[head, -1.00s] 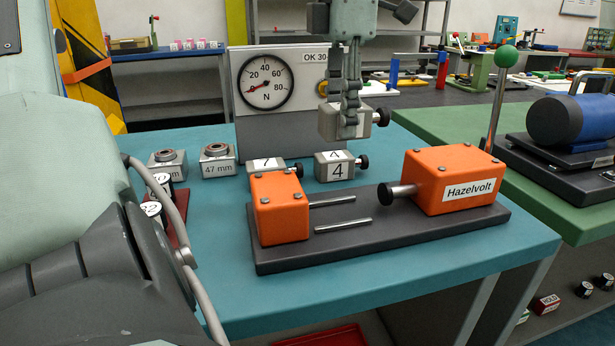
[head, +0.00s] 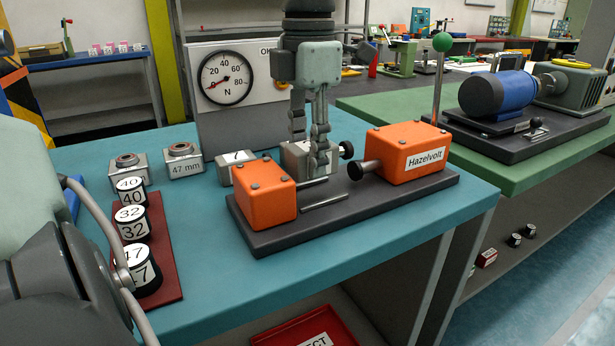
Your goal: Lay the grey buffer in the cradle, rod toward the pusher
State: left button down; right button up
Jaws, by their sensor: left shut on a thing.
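My left gripper (head: 310,160) points down from the top and is shut on the grey buffer (head: 291,157), a light grey block. A short rod with a black knob (head: 346,149) sticks out to its right, on the side of the pusher (head: 362,169). The fingers cover part of the buffer. The cradle's two metal rails (head: 325,199) lie between the orange end block (head: 263,194) and the orange Hazelvolt housing (head: 408,153), on a dark base (head: 390,207). The buffer appears just above or behind the rails; I cannot tell whether it touches them. My right gripper is not in view.
A block marked 7 (head: 237,157) and a 47 mm block (head: 182,160) stand behind the base. A gauge (head: 227,78) stands at the back. Black numbered weights stand on a red tray (head: 172,270) at left. A green-knobbed lever (head: 438,85) rises behind the housing.

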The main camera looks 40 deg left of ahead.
aim_at(308, 146)
pick_arm(q)
notch_tip(308, 146, down, 4)
jog(key=shift+r, duration=0.1)
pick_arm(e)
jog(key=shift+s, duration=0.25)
pick_arm(q)
jog(key=shift+f, duration=0.2)
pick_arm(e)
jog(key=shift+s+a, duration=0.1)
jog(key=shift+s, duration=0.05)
pick_arm(q)
jog(key=c, duration=1)
grip_release()
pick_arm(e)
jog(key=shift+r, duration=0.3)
pick_arm(q)
jog(key=shift+r, duration=0.1)
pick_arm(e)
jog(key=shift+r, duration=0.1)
pick_arm(q)
jog(key=shift+r, duration=0.15)
notch_tip(308, 146, up, 11)
jog(key=shift+f, duration=0.15)
jog(key=shift+r, duration=0.5)
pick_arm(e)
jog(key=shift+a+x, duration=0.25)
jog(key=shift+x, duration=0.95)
